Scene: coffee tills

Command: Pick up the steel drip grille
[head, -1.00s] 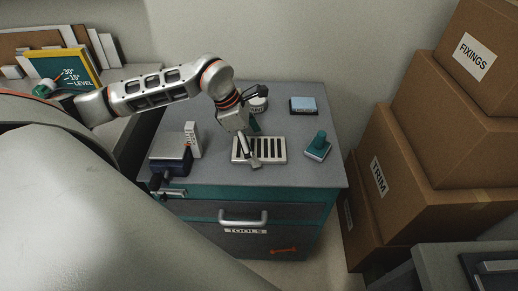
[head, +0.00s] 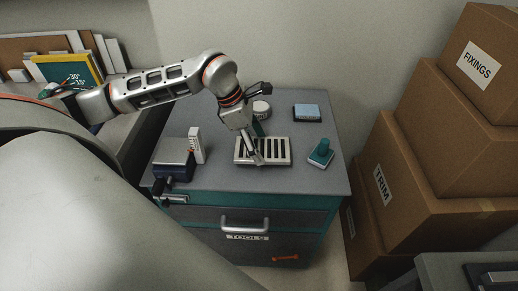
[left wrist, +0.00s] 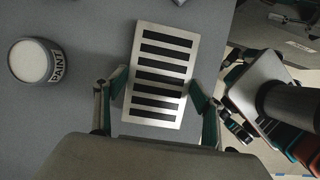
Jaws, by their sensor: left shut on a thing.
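The steel drip grille (head: 284,160) is a pale rectangular plate with a row of dark slots. It is at the middle of the grey cabinet top (head: 222,183) in the head view. In the left wrist view the grille (left wrist: 188,44) lies between the two fingers of my left gripper (left wrist: 158,82), one at each long side. In the head view my left gripper (head: 257,157) comes down over the grille from behind and is shut on it. Its near finger covers part of the slots. I cannot tell whether the grille is clear of the top. My right gripper is not in view.
A paint tin (head: 262,108) stands behind the grille; it also shows in the left wrist view (left wrist: 33,62). A teal-handled block (head: 320,154) is to the right, with a blue pad (head: 307,110) behind. A white box (head: 197,144) and dark vise-like tool (head: 172,166) are left. Cartons (head: 447,165) stand right.

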